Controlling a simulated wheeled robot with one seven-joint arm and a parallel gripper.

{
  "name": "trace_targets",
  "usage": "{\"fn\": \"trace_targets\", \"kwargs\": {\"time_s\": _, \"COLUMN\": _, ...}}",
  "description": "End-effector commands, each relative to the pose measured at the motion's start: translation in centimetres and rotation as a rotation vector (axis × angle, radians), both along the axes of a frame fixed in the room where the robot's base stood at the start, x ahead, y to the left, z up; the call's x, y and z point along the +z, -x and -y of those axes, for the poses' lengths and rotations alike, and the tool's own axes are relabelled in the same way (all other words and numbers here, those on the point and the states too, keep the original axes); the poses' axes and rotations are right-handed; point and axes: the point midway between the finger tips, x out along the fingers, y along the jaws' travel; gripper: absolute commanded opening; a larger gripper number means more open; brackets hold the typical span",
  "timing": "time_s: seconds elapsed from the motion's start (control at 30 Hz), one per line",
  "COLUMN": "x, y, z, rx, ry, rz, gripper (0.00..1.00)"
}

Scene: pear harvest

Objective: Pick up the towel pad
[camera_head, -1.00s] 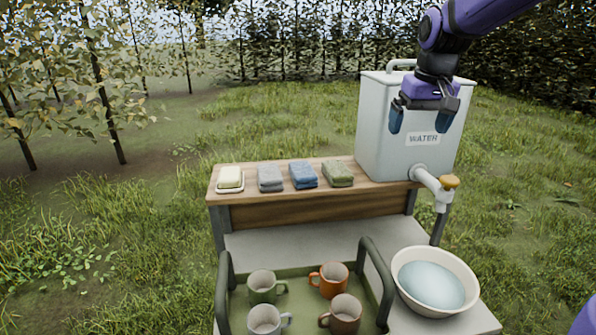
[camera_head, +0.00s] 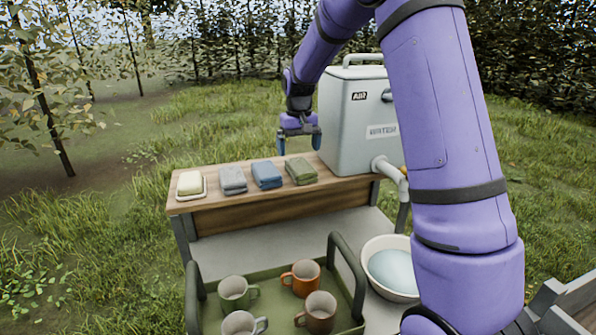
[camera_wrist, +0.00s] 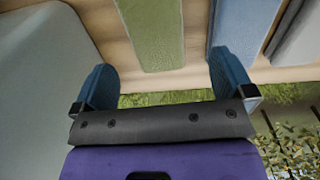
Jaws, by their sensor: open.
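Three folded towel pads lie in a row on the wooden shelf: a grey one (camera_head: 233,180), a blue one (camera_head: 267,175) and a green one (camera_head: 300,171). My gripper (camera_head: 299,145) is open and empty, pointing down above the back of the shelf, near the green pad and left of the water tank. In the wrist view, the green pad (camera_wrist: 152,32) shows ahead between the two fingers. The blue pad (camera_wrist: 243,25) is beyond the right finger, and the grey pad (camera_wrist: 300,40) is at the right edge. No contact with a pad shows.
The water tank (camera_head: 345,120) stands close right of the green pad. A soap dish (camera_head: 190,185) sits at the shelf's left end. Below are a green tray (camera_head: 265,285) with several mugs and a white basin (camera_head: 390,268). My arm hides part of the right side.

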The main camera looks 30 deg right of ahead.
Motion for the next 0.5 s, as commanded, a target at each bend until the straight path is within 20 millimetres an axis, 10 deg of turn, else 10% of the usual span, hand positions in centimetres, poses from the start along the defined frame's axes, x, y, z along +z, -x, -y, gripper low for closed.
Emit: {"fn": "trace_targets", "kwargs": {"time_s": 0.5, "x": -5.3, "y": 0.3, "z": 0.3, "rx": -0.001, "ry": 0.0, "rz": -0.001, "gripper": 1.0}}
